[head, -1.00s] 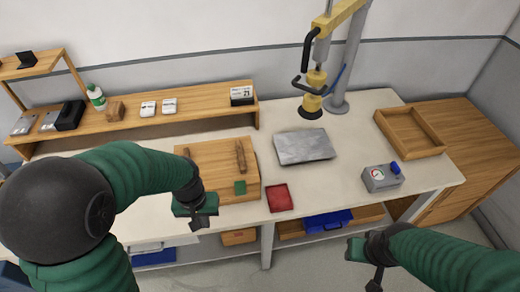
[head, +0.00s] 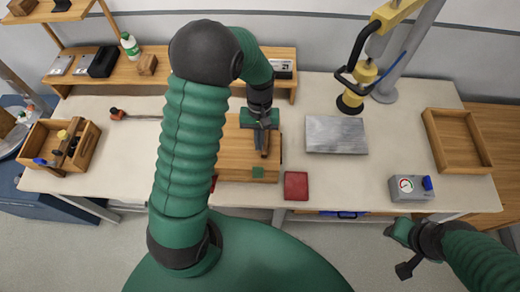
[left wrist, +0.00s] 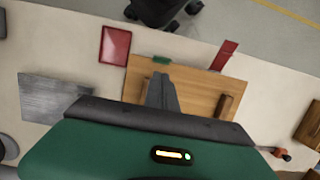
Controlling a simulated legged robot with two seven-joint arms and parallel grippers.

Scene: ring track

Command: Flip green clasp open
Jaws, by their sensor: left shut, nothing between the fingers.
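The green clasp (head: 258,172) sits at the front edge of the wooden box (head: 234,160) on the workbench. In the left wrist view the clasp (left wrist: 161,60) shows at the edge of the box (left wrist: 200,98), just past my fingertips. My left gripper (head: 264,153) is shut and empty above the box, behind the clasp in the head view. Its fingers (left wrist: 160,80) point towards the clasp; I cannot tell whether they touch anything. My right gripper (head: 404,266) is low at the right, in front of the bench, and its jaws are unclear.
A red tray (head: 296,186) lies right of the box, with a grey metal plate (head: 336,135) behind it. A gauge box (head: 410,188) and an empty wooden tray (head: 474,150) stand further right. A wooden tool crate (head: 84,155) is at the left.

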